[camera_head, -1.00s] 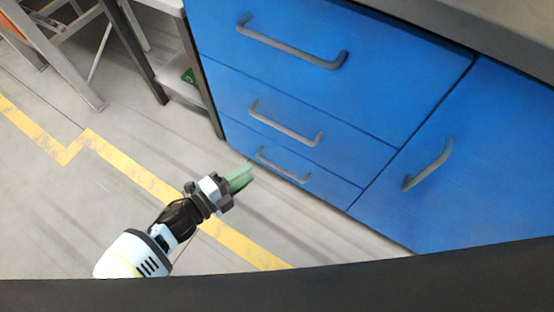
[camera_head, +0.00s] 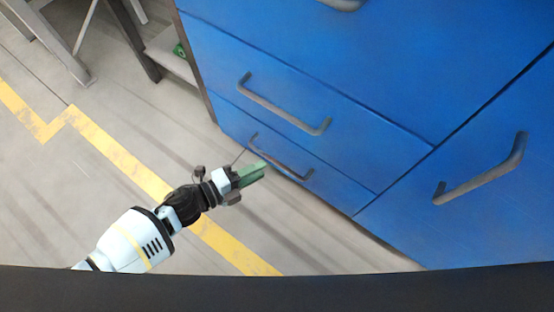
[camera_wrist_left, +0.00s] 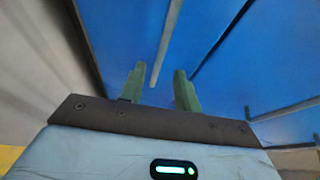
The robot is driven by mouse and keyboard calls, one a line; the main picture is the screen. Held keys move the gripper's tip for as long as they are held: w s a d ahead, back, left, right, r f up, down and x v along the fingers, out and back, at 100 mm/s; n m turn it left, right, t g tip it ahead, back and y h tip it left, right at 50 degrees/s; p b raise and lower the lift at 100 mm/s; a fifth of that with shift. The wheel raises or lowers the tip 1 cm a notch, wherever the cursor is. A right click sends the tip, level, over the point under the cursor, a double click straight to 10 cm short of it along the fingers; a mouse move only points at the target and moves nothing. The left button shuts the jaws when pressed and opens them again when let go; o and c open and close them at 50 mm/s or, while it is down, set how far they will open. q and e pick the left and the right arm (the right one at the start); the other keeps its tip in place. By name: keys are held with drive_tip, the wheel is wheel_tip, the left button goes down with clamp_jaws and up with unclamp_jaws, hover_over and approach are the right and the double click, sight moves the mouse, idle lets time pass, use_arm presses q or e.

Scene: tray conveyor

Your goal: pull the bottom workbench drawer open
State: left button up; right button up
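The bottom drawer (camera_head: 335,188) is the lowest blue front of the workbench, and it looks shut, flush with the fronts around it. Its grey bar handle (camera_head: 290,174) runs along the front. My left gripper (camera_head: 264,167) is at the handle, its green fingertips overlapping the bar's left part in the head view. In the left wrist view the two fingers (camera_wrist_left: 160,82) stand apart, with a grey handle bar (camera_wrist_left: 165,45) showing in the gap between them. I cannot tell how deep the bar sits between the fingers. My right gripper is not in view.
The middle drawer handle (camera_head: 285,112) sticks out just above. A door with a slanted handle (camera_head: 480,172) is to the right. A grey metal rack (camera_head: 170,55) stands to the left. The floor (camera_head: 110,190) in front, with a yellow line, is clear.

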sight(277, 162)
use_arm(q)
drive_tip(key=shift+b+x, duration=1.25)
drive_tip(key=shift+x, duration=2.15)
clamp_jaws()
